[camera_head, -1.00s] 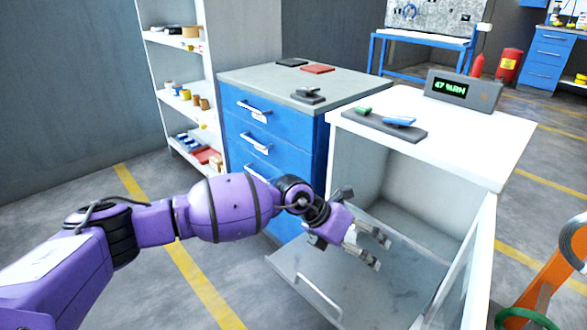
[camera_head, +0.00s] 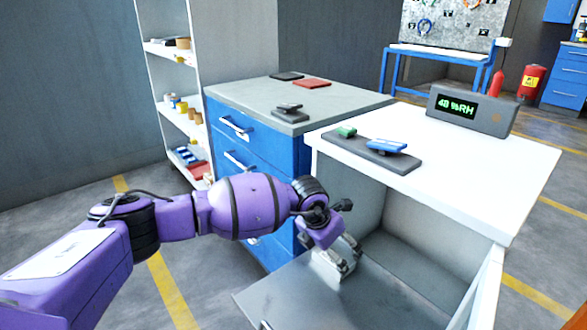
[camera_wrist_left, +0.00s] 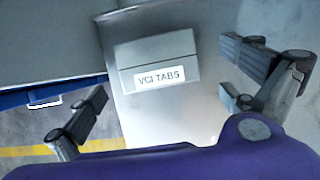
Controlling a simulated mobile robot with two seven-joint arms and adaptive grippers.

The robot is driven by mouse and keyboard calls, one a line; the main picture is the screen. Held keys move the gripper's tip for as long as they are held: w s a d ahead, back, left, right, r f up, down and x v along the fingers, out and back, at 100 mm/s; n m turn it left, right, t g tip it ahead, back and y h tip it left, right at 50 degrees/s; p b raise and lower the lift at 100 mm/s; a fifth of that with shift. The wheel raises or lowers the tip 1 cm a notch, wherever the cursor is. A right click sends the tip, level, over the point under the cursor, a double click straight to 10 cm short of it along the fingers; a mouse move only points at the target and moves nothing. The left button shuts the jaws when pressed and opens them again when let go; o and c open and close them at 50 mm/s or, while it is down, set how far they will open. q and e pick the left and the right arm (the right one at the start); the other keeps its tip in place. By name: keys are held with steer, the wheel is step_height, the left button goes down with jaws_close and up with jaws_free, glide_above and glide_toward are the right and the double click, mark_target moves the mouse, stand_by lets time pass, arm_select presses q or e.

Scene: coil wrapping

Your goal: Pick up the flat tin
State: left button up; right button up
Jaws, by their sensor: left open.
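The flat tin (camera_wrist_left: 150,52) is a grey metal box with a white label reading "VCI TABS". In the left wrist view it lies on a pale grey surface, ahead of and between the spread fingers of my left gripper (camera_wrist_left: 168,98). The fingers are apart and do not appear to touch it. In the head view my left gripper (camera_head: 343,258) hangs in front of the white cabinet's opening, above its lowered grey flap (camera_head: 300,292). I cannot make out the tin there. My right gripper is not in view.
The white cabinet (camera_head: 500,200) carries a dark tray (camera_head: 372,152) with green and blue items, and a humidity display (camera_head: 470,108). A blue drawer cabinet (camera_head: 228,118) stands beside it. A white shelf unit (camera_head: 150,90) stands behind.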

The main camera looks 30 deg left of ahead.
arm_select(q)
steer(key=b+x, duration=0.2)
steer(key=x, duration=0.3)
steer(key=shift+w+a, duration=0.15)
steer(key=shift+r, duration=0.15)
steer(key=c, duration=1.1)
steer(key=shift+c, duration=0.5)
steer(key=shift+r, duration=0.15)
